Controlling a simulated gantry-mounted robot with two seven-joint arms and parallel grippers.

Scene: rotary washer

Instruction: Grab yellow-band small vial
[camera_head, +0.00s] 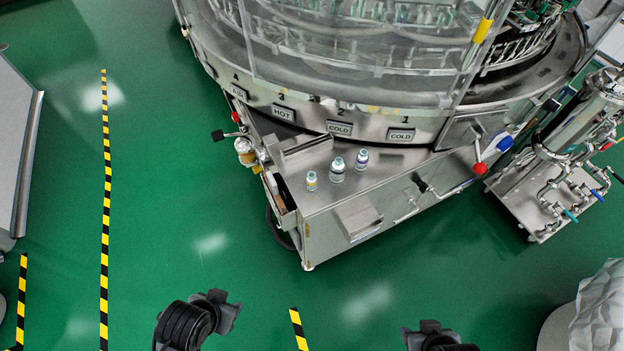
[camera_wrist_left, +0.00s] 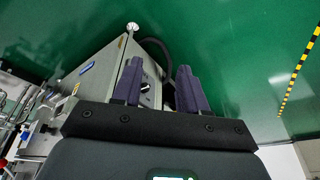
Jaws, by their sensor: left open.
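The yellow-band small vial (camera_head: 311,181) stands upright on the steel ledge of the washer, the leftmost of three vials in the head view. A larger dark-banded vial (camera_head: 337,170) and a purple-banded vial (camera_head: 361,159) stand to its right. My left gripper (camera_head: 222,308) is low in the head view, over the floor, well away from the vials. In the left wrist view its two fingers (camera_wrist_left: 159,88) are apart with nothing between them. My right gripper (camera_head: 430,328) is partly in view at the bottom edge; its fingers cannot be made out. I cannot make out any vials in the left wrist view.
A red-knobbed lever (camera_head: 480,168) stands at right. Green floor lies open between my arms and the washer.

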